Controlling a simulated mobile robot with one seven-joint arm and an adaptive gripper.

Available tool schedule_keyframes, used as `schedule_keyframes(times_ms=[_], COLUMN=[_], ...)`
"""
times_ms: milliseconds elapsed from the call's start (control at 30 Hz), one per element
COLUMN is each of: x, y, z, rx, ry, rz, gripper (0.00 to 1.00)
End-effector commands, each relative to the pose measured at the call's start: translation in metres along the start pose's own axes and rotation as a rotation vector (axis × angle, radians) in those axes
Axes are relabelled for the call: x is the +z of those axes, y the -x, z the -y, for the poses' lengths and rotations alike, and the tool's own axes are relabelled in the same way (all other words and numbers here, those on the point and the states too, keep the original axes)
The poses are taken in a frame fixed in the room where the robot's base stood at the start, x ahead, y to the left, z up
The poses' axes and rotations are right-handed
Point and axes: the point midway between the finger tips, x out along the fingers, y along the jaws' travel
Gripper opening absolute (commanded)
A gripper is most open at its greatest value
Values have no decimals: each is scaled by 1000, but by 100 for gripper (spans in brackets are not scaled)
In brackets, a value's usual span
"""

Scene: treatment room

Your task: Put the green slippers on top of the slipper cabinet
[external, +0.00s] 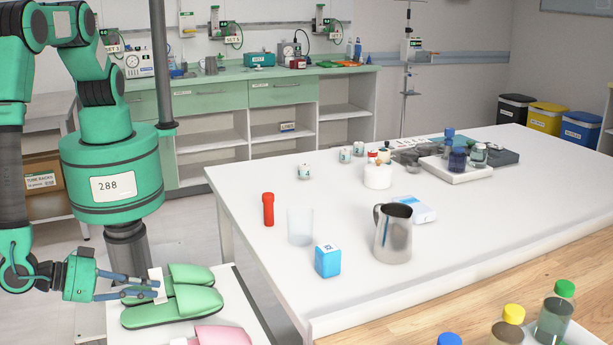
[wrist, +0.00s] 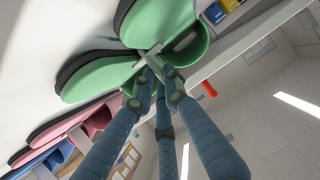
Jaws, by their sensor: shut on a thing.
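The pair of green slippers (external: 176,307) lies side by side at the lower left of the external view, over a low white surface (external: 243,293), perhaps the slipper cabinet's top. In the wrist view both green slippers (wrist: 100,78) show at the top, soles toward the white surface. My gripper (external: 152,291) reaches in from the left. Its fingers (wrist: 150,66) are closed together at the slippers, by a pale strip between the two. I cannot tell whether the soles rest on the surface.
Pink slippers (external: 220,336) lie close in front, with blue ones (wrist: 42,160) beyond them in the wrist view.

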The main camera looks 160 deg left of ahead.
Motion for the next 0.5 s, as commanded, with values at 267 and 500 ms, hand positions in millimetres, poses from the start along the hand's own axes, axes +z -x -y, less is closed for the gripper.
schedule_keyframes(times_ms=[267, 500], x=[2, 1], y=[-1, -1], z=[0, 0], rx=[0, 0], ry=[0, 0], rz=[0, 0], gripper=[31, 31])
